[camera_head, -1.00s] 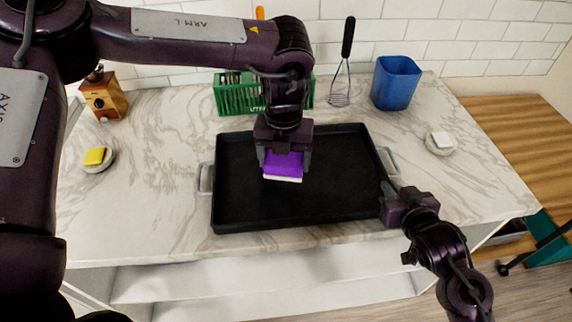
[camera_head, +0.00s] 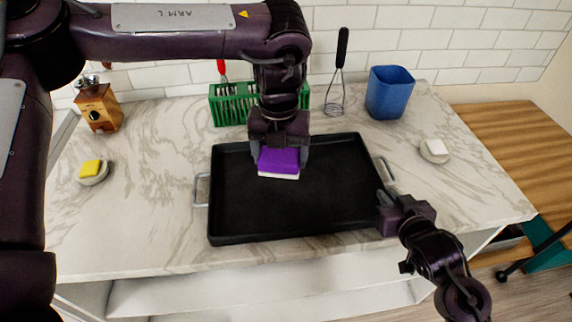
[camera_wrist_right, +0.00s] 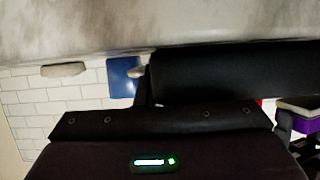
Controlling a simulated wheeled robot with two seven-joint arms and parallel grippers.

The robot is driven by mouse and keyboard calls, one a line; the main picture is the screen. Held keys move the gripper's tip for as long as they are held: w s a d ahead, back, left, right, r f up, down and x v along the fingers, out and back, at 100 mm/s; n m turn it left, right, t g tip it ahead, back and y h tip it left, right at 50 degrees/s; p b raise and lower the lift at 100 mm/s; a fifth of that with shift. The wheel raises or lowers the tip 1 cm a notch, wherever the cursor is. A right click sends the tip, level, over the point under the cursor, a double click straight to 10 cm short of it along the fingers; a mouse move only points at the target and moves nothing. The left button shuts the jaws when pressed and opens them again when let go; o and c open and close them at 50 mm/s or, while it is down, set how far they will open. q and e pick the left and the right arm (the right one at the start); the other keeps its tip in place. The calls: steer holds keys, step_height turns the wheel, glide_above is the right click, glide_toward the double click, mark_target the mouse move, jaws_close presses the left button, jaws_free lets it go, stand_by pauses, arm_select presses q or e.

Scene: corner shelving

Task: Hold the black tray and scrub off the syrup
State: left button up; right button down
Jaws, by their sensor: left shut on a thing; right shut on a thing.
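The black tray (camera_head: 320,205) lies on the marble counter with a metal handle at each side. My left gripper (camera_head: 279,158) is shut on a purple sponge with a white underside (camera_head: 279,162), held over the upper left part of the tray. I cannot tell whether the sponge touches the tray floor. My right gripper (camera_head: 384,204) is shut on the tray's right edge near its front corner. The tray's dark side (camera_wrist_right: 235,70) fills much of the right wrist view. No syrup shows on the visible tray floor; the part under the sponge is hidden.
A green rack (camera_head: 232,108), a whisk (camera_head: 337,85) and a blue container (camera_head: 391,92) stand behind the tray. A yellow sponge (camera_head: 91,168) and a white sponge (camera_head: 435,147) sit on small dishes. A wooden grinder (camera_head: 98,108) stands back left.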

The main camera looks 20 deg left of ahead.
steer(key=c, duration=1.5)
jaws_free()
steer(key=shift+s, duration=0.1)
steer(key=v, duration=1.2)
steer(key=shift+r, duration=0.1)
